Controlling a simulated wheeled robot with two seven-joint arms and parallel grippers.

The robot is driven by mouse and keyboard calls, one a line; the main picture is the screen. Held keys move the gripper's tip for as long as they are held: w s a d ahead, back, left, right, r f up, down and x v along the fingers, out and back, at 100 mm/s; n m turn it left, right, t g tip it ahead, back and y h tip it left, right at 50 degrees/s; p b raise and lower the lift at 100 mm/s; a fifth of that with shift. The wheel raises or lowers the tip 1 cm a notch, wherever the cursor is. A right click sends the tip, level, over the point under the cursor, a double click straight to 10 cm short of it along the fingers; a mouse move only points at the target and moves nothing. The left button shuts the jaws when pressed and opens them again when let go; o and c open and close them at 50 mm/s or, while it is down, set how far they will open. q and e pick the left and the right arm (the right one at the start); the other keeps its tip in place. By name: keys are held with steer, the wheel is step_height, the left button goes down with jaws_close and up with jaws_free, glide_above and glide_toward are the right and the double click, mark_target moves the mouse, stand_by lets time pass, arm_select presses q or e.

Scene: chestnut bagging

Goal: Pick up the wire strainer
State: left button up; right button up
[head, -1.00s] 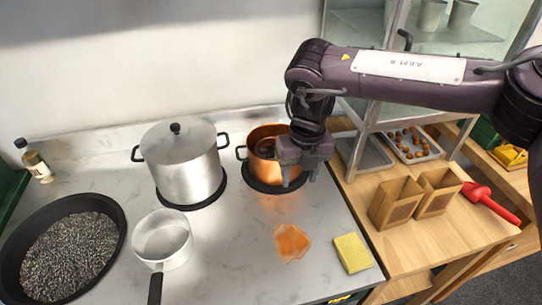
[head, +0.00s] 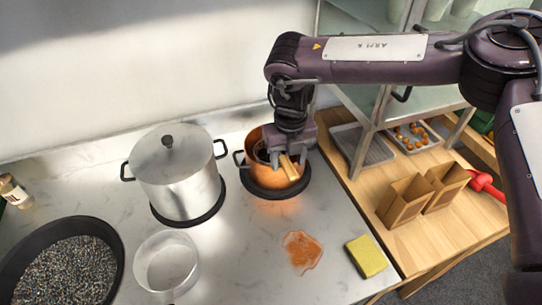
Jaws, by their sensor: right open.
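The copper pot (head: 259,176) stands on a round black burner at the back of the counter. A light wooden handle (head: 290,169) sticks out at the pot's front right, and it looks like the wire strainer's handle. The strainer's mesh is mostly hidden inside the pot and behind my gripper. My right gripper (head: 287,161) points down over the pot's right side. Its fingers are apart, one on each side of the handle. I cannot tell whether they touch it. My left gripper is not in view.
A lidded steel pot (head: 178,180) stands close on the left. A saucepan (head: 166,262) and a black pan of dark grains (head: 62,268) are in front. An orange spill (head: 302,251) and a yellow sponge (head: 367,257) lie on the counter. Paper bags (head: 406,201) stand on the right.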

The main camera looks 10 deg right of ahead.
step_height(320, 180, down, 3)
steer(key=shift+a+f+p, duration=0.1)
steer(key=shift+f+p, duration=0.1)
steer(key=shift+p, duration=0.25)
steer(key=shift+f, duration=0.15)
steer(key=c, duration=0.9)
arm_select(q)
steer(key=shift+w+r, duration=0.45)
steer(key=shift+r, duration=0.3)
arm_select(e)
jaws_close()
